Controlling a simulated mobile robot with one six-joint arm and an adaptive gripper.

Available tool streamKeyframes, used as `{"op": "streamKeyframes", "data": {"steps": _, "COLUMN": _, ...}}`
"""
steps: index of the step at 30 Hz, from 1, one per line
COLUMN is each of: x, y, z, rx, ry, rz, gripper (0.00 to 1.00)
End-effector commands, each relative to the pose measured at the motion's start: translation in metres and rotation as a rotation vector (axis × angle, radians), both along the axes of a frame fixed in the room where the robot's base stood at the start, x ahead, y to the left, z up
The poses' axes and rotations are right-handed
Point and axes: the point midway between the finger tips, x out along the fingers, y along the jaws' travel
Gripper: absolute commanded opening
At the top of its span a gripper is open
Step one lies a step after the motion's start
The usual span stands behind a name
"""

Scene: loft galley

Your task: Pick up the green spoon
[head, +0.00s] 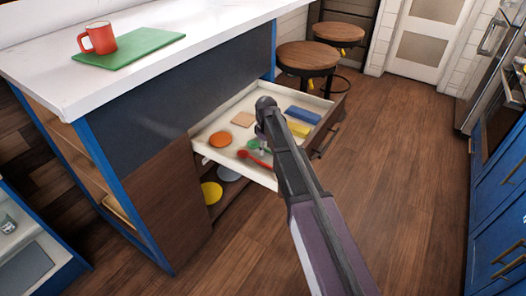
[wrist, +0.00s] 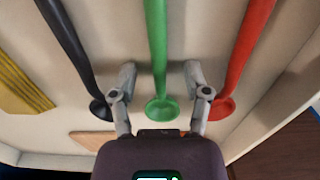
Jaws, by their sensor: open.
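The green spoon (wrist: 157,60) lies in an open drawer (head: 207,150), centred in the wrist view, with its bowl toward my gripper's body. My gripper (wrist: 160,76) is open, one finger on each side of the spoon near where handle meets bowl. I cannot tell whether the fingers touch it or how far above it they are. In the head view my gripper (head: 262,148) is over the front part of the drawer. Only a bit of the green spoon (head: 252,143) shows there, the rest hidden by my arm.
A red spoon (wrist: 245,60) lies right of the green one, a black utensil (wrist: 70,45) left. The drawer also holds an orange disc (head: 220,139), tan square (head: 243,119), blue block (head: 303,114) and yellow block (head: 298,129). A red mug (head: 99,38) stands on the counter.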

Motion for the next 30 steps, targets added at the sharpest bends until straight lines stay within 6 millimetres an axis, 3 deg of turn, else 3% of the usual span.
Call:
{"op": "streamKeyframes", "data": {"steps": 13, "x": 0.0, "y": 0.0, "z": 0.0004, "rx": 0.0, "ry": 0.0, "rz": 0.0, "gripper": 0.61}}
{"op": "streamKeyframes", "data": {"steps": 19, "x": 0.0, "y": 0.0, "z": 0.0003, "rx": 0.0, "ry": 0.0, "rz": 0.0, "gripper": 0.02}}
{"op": "streamKeyframes", "data": {"steps": 30, "x": 0.0001, "y": 0.0, "z": 0.0005, "rx": 0.0, "ry": 0.0, "rz": 0.0, "gripper": 0.0}}
